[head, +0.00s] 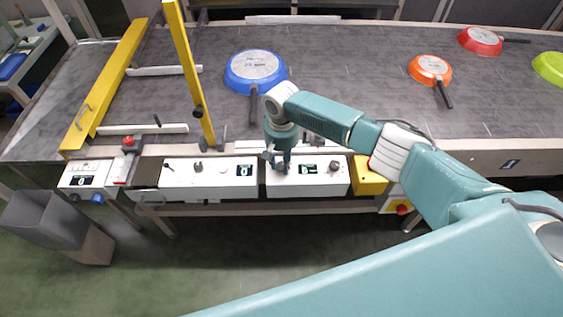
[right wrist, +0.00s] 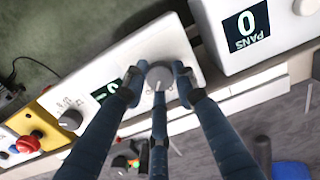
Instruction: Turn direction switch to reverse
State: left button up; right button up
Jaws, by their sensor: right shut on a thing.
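A white control box (head: 322,187) with a small green-lit display (head: 308,168) stands on the conveyor's near edge. My right gripper (head: 277,160) is over its left end, pointing down. In the right wrist view its fingers (right wrist: 159,84) are closed around a round grey knob (right wrist: 160,74), touching it on opposite sides. A white pointer mark shows on the knob. In the head view this knob is mostly hidden by the gripper. A second grey knob (head: 334,166) sits at the box's right end. I cannot read which knob is labelled for direction. My left gripper is not in view.
Another white box (head: 215,188) with a counter stands to the left. A yellow box (head: 368,180) and a red button (head: 402,209) are to the right. Blue (head: 254,70), orange (head: 430,69), red (head: 480,41) and green (head: 551,67) pans lie on the belt. A yellow post (head: 187,60) rises at left.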

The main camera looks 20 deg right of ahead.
jog(key=n, duration=0.3)
jog(key=shift+n+p, duration=0.3)
jog(key=shift+n, duration=0.1)
jog(key=n, duration=0.4)
jog(key=shift+n, duration=0.3)
jog(key=n, duration=0.4)
jog(key=shift+n, duration=2.5)
jog(key=o, duration=1.2)
jog(key=shift+c, duration=0.2)
